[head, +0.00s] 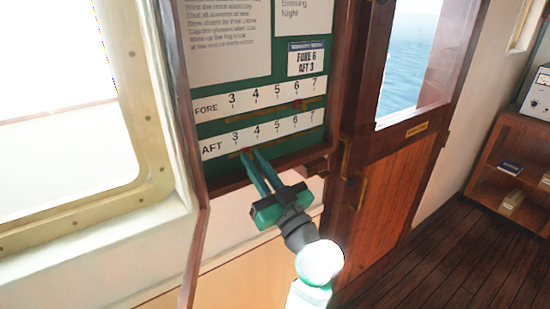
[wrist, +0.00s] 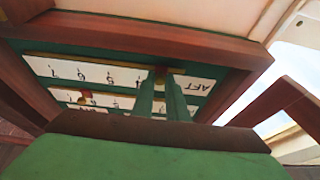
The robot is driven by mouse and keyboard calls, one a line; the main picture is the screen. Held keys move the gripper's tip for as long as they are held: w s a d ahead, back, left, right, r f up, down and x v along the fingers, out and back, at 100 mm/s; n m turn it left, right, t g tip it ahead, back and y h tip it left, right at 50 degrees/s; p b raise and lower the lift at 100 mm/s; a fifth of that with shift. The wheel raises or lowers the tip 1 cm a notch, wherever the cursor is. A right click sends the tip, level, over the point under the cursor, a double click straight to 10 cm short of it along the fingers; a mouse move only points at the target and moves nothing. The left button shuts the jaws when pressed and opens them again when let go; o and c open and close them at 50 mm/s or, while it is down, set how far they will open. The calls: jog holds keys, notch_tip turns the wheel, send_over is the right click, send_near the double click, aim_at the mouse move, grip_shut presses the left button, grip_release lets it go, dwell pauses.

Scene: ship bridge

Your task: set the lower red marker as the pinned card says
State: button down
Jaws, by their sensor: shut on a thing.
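The pinned card (head: 306,58) reads FORE 6, AFT 3. The AFT scale (head: 285,132) runs from 3 to 7, with a brass slot below it. My gripper (head: 252,155) reaches up to this slot and is shut on the lower red marker (head: 246,151), of which only a bit of red shows. The marker appears to stand between 3 and 4, nearer 3; the fingers hide its exact place. In the wrist view the two green fingers of my gripper (wrist: 163,78) cover the marker at the AFT end.
The upper red marker (head: 297,104) sits at about 6 on the FORE scale (head: 265,98). The board's wooden frame (head: 275,165) juts out below the AFT scale. A window (head: 65,100) lies left, a wooden door (head: 395,190) right, and a shelf (head: 510,165) far right.

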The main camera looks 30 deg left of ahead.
jog(key=shift+s+a, duration=0.35)
jog(key=shift+s, duration=0.3)
jog(key=shift+s+a, duration=0.3)
jog(key=shift+s, duration=0.35)
jog(key=c, duration=1.7)
grip_release()
jog(key=shift+w, duration=0.15)
jog(key=shift+c, duration=0.2)
jog(key=shift+w+d, duration=0.1)
jog(key=shift+d, duration=0.2)
jog(key=v, duration=1)
jog(key=shift+d+f, duration=0.25)
